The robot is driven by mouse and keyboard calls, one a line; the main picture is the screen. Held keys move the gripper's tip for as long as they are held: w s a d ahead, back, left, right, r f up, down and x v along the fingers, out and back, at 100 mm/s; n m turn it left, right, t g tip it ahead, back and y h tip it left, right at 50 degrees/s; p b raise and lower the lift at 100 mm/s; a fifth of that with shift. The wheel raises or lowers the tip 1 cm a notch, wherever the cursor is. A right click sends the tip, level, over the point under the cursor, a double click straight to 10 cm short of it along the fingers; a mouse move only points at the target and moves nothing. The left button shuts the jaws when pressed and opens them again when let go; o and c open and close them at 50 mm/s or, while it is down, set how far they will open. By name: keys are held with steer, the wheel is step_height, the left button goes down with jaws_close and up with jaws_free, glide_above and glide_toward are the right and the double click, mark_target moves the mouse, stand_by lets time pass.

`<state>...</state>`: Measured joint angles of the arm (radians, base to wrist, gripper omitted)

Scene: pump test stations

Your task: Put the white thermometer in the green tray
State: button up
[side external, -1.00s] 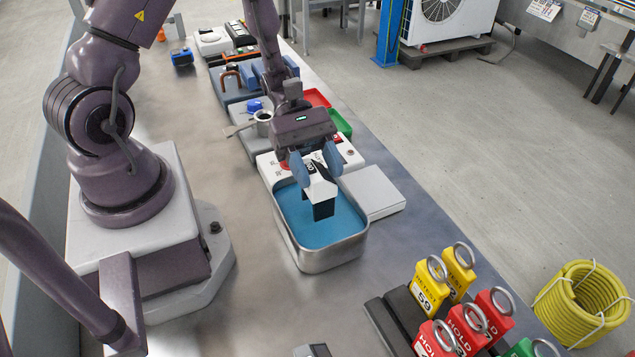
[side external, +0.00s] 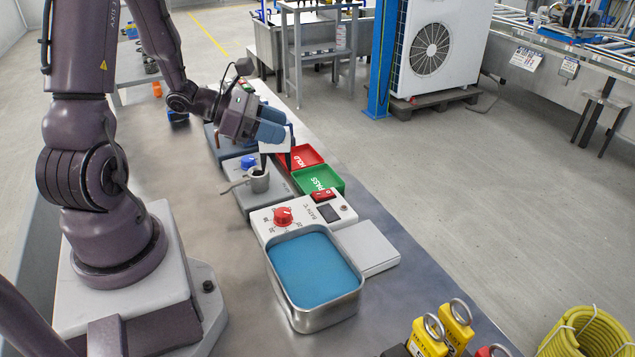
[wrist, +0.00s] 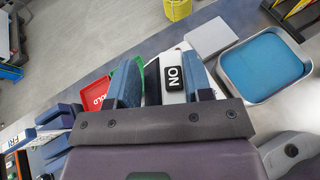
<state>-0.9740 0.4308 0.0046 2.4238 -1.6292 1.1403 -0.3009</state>
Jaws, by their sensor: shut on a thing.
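My gripper (side external: 272,132) is shut on the white thermometer (side external: 275,147), a white body with dark parts pointing down. It hangs in the air near the left edge of the red tray, with the blue fingers partly covering it. In the wrist view the thermometer (wrist: 174,78) shows between the fingers, with a black label. The green PASS tray (side external: 318,179) lies in front of the red tray, and looks empty; in the wrist view a sliver of it (wrist: 140,63) shows beside a finger.
The red HOLD tray (side external: 302,158) adjoins the green tray. A white control box with a red knob (side external: 284,216), a blue-filled metal bath (side external: 314,270) and a pale slab (side external: 367,247) are nearer the camera.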

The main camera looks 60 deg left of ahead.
steer(key=shift+w+a+f, duration=1.15)
steer(key=shift+w+f, duration=0.95)
steer(key=shift+f, duration=0.1)
steer(key=shift+w+a+f, duration=1.15)
steer(key=shift+w+f, duration=0.9)
steer(key=shift+f, duration=0.1)
steer(key=shift+w+a+f, duration=1.15)
steer(key=shift+w+f, duration=0.95)
steer(key=shift+f, duration=0.1)
steer(key=o, duration=1.3)
steer(key=shift+f, duration=0.15)
